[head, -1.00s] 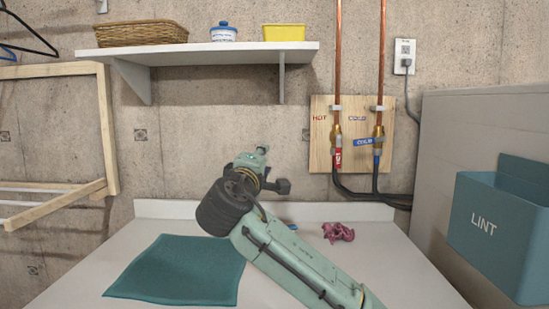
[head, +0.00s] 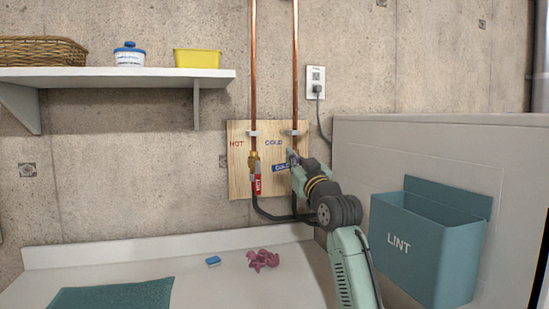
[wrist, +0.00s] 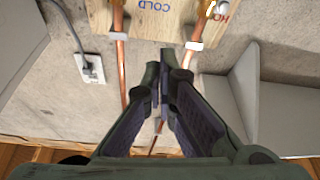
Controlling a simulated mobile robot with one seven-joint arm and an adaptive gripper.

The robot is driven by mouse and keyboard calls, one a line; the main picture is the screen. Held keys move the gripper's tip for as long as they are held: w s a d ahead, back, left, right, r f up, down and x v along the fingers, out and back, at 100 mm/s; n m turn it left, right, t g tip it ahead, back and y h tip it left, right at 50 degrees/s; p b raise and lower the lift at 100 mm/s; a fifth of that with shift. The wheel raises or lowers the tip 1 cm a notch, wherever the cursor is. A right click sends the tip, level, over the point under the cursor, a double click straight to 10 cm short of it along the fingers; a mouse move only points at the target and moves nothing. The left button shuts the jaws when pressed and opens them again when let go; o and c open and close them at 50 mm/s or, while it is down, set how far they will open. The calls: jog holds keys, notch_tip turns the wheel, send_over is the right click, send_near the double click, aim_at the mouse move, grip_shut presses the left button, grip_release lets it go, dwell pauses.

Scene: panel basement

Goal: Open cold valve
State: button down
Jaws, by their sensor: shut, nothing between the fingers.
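The cold valve's blue lever (head: 281,168) shows in the head view, lying crosswise to the right-hand copper pipe on a wooden board (head: 240,180). Its right part and the valve body are hidden behind my gripper. My gripper (head: 293,158) is in front of the board at the cold pipe; I cannot tell whether it touches the lever. In the wrist view my gripper (wrist: 163,66) is shut and empty, its fingertips together between two copper pipes. The wrist view is turned upside down and shows the board's COLD label (wrist: 155,6). The lever does not show clearly there.
The hot valve's red lever (head: 257,184) hangs along its pipe, just left. A teal LINT bin (head: 440,255) is mounted on the grey appliance (head: 420,140) at right. A shelf (head: 120,77) is upper left.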

jog(key=p+x, duration=0.4)
jog(key=x, duration=0.5)
jog(key=f, duration=0.4)
jog(key=shift+s+d+f+p, duration=0.15)
jog(key=shift+s+d+p, duration=0.05)
jog(key=shift+d+p, duration=0.15)
jog(key=shift+f, duration=0.1)
jog(key=shift+f+n+b, duration=0.15)
jog(key=shift+n+b, duration=0.35)
jog(key=shift+b, duration=0.05)
